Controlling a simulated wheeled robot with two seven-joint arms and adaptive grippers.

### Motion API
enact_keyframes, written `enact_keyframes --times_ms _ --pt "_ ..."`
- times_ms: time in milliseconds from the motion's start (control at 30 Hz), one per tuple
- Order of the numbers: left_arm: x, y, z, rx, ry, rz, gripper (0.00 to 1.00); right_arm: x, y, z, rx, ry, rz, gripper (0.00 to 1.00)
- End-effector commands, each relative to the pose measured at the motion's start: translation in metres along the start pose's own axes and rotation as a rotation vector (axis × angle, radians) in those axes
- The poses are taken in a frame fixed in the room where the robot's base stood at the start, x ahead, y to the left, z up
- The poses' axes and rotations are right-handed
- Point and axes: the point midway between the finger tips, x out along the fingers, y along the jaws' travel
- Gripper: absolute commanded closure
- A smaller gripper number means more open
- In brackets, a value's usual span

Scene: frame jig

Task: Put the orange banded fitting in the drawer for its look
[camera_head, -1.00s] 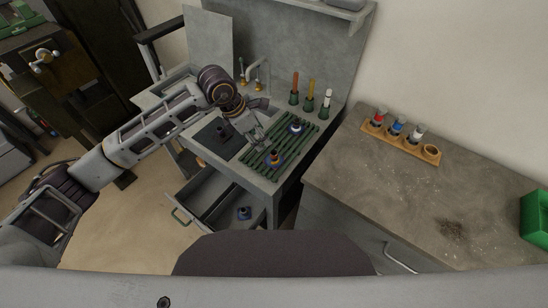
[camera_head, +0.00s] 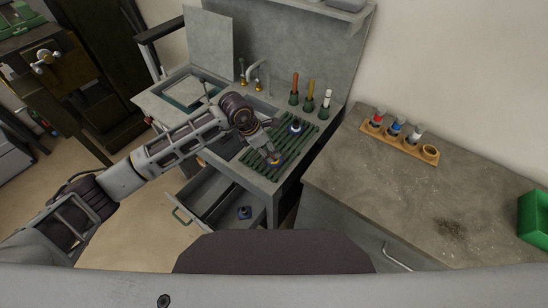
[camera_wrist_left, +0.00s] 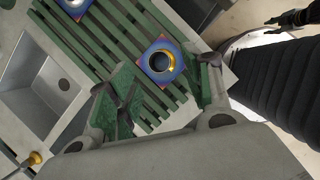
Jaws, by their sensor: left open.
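The orange banded fitting (camera_head: 277,162) sits on the green slatted rack (camera_head: 254,160) near its front edge. In the left wrist view the fitting (camera_wrist_left: 150,74) shows a blue square base and an orange-gold ring around a dark hole. My left gripper (camera_head: 268,155) is open and just above it. In the left wrist view its two fingers (camera_wrist_left: 165,83) stand apart on either side of the fitting, not touching it as far as I can see. The open grey drawer (camera_head: 222,207) is below the counter and holds one blue-based fitting (camera_head: 244,212). My right gripper is not in view.
Another blue-based fitting with a pale top (camera_head: 296,128) sits farther back on the rack. Several green-based handled tools (camera_head: 310,104) stand behind. A wooden holder (camera_head: 406,144) with coloured-top items lies on the right counter. A green bin (camera_head: 534,218) is at far right.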

Motion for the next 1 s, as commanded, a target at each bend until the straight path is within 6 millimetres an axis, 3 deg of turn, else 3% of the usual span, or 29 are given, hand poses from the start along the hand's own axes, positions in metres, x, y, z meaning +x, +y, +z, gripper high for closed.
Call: enact_keyframes --times_ms 267,700,1000 --pt "0.003 0.000 0.000 -0.001 0.000 -0.002 0.50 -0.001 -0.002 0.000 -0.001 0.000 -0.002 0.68" --pt "0.043 0.000 0.001 -0.001 0.000 -0.001 0.50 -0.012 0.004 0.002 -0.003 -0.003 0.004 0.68" --pt "0.052 0.000 0.000 -0.001 -0.001 0.000 0.50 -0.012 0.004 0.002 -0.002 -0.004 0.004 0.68"
